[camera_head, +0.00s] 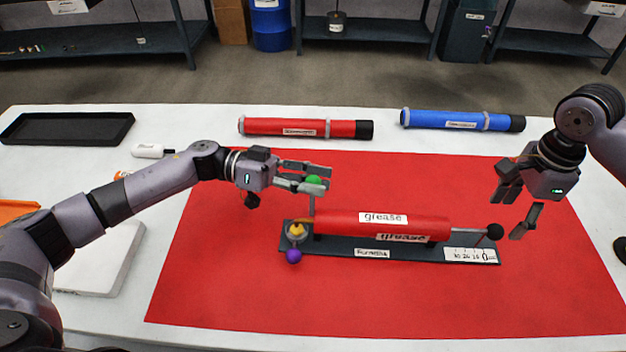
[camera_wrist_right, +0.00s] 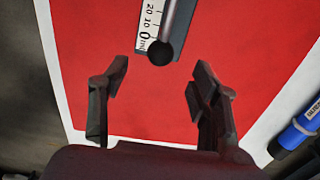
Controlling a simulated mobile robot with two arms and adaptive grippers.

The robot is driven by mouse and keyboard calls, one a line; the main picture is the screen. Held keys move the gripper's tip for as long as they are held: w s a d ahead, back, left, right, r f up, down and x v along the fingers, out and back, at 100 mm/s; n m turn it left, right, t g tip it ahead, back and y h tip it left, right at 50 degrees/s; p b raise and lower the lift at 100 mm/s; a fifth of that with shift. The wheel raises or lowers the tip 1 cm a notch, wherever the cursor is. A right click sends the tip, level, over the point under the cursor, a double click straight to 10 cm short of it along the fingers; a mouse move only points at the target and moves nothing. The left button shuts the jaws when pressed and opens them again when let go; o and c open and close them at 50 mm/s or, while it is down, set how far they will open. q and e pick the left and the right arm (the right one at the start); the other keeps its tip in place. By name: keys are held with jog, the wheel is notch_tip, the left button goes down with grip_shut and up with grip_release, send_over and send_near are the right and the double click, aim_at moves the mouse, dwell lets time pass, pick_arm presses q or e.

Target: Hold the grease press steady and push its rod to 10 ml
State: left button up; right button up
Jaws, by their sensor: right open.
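The grease press (camera_head: 345,222), a red cylinder labelled "grease", lies on a dark base (camera_head: 400,253). Its rod (camera_head: 467,237) sticks out to the right and ends in a black knob (camera_head: 495,232), above the white scale's 0 ml end. The knob also shows in the right wrist view (camera_wrist_right: 160,52). A green ball (camera_head: 313,181) tops a post at the press's left end. My left gripper (camera_head: 312,179) has its fingers on either side of the green ball and appears closed on it. My right gripper (camera_head: 514,212) is open and empty, just right of the knob and apart from it.
A yellow ball (camera_head: 296,230) and a purple ball (camera_head: 294,256) are at the base's left end. Another red tube (camera_head: 285,127) and a blue tube (camera_head: 460,121) lie behind the red mat (camera_head: 400,300). A black tray (camera_head: 70,128) is far left. The mat's front is clear.

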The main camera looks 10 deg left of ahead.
pick_arm(q)
jog(key=shift+o, duration=0.8)
jog(key=shift+a, duration=0.1)
